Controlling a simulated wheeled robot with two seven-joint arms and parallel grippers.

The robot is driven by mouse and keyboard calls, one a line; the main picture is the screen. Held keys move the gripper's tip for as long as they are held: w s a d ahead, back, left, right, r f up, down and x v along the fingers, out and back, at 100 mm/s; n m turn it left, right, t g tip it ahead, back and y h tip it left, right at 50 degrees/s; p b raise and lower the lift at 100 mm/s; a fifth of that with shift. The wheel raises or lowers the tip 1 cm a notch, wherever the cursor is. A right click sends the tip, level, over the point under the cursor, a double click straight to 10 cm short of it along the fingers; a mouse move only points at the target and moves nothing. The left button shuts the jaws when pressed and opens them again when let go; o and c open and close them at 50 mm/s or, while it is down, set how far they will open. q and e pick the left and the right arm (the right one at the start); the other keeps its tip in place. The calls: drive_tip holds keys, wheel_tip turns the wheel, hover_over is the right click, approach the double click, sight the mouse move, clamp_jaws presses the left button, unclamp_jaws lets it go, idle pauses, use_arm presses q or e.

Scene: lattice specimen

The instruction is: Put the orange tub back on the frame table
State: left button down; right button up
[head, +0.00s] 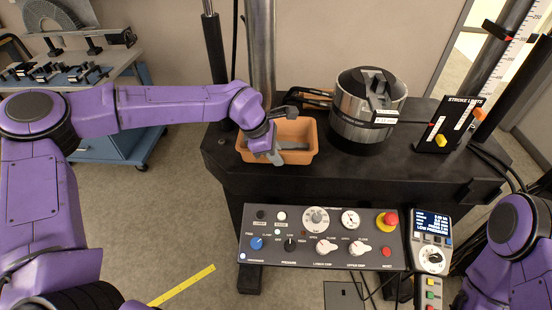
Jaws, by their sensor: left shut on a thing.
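The orange tub (306,131) is at the left part of the black frame table (420,176), just left of the steel cylinder. My left gripper (281,153) reaches down over the tub's left side and is shut on it. Grey contents show inside the tub, partly hidden by the gripper. I cannot tell whether the tub's base touches the table top. My right arm shows at the lower right, but its gripper is out of the picture.
A steel cylinder (351,125) stands right of the tub, with a column behind. A stroke limits plate (451,125) is farther right. A control panel (320,238) with knobs and a handheld pendant (432,246) sit in front. A blue cart (150,128) stands at the left.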

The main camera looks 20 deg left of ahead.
use_arm(q)
wheel_tip(320, 180, down, 3)
drive_tip(key=shift+r, duration=0.2)
drive_tip(key=shift+f, duration=0.3)
drive_tip(key=c, duration=1.2)
unclamp_jaws()
drive_tip(key=shift+c, duration=0.2)
drive_tip(key=shift+a+r, duration=0.1)
drive_tip(key=shift+r, duration=0.3)
drive_tip(key=b+v, duration=0.1)
drive_tip(key=v, duration=1)
drive_tip(key=shift+r+b, duration=0.2)
drive_tip(key=shift+b, duration=0.2)
drive_tip(key=shift+s+a, duration=0.1)
drive_tip(key=shift+s, duration=0.05)
